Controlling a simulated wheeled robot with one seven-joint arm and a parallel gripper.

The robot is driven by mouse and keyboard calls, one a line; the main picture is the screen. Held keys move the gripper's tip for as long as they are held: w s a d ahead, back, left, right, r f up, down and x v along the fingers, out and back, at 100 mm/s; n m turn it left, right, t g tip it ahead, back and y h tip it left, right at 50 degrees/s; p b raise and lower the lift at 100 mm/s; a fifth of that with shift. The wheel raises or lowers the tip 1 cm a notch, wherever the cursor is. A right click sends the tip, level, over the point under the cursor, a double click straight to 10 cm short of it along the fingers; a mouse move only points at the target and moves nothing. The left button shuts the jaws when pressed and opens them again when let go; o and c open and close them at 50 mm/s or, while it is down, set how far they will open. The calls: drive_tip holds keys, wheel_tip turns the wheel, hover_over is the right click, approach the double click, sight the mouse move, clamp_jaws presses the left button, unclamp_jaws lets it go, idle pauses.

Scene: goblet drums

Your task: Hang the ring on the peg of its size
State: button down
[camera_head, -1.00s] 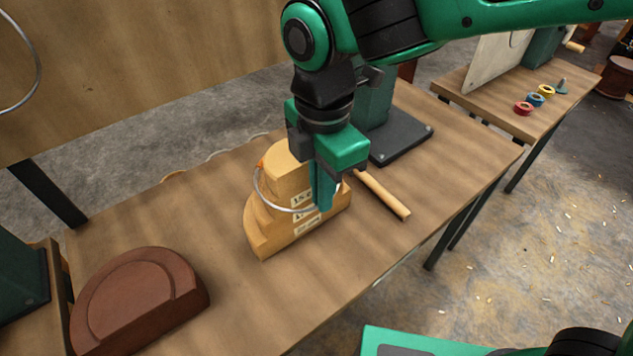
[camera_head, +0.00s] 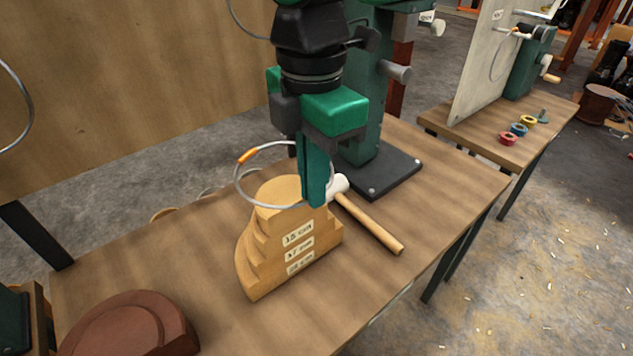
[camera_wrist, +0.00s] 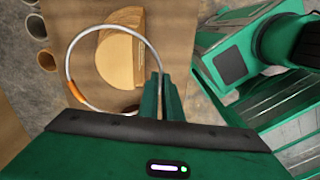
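My gripper (camera_head: 314,198) points down, its teal fingers shut on a thin metal ring (camera_head: 247,156) with an orange band. The ring is tilted and held above the top step of a pale wooden stepped block (camera_head: 292,240). The block has several size labels on its front; the top one seems to read 15 cm. In the wrist view the ring (camera_wrist: 68,62) extends left from the fingers (camera_wrist: 160,86), partly across the block (camera_wrist: 118,58). The peg for this ring cannot be made out.
A white-headed mallet (camera_head: 370,223) lies right of the block, near a green stand (camera_head: 380,175). A dark red half-round block (camera_head: 130,330) is at front left. A pale board (camera_head: 478,75) with a hanging ring stands on the far bench, beside several coloured rolls (camera_head: 518,130).

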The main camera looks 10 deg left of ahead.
drive_tip(key=shift+d, duration=0.1)
drive_tip(key=s+d, duration=0.6)
drive_tip(key=d, duration=0.1)
drive_tip(key=shift+s+d, duration=0.2)
drive_tip(key=shift+s, duration=0.05)
idle(1.0)
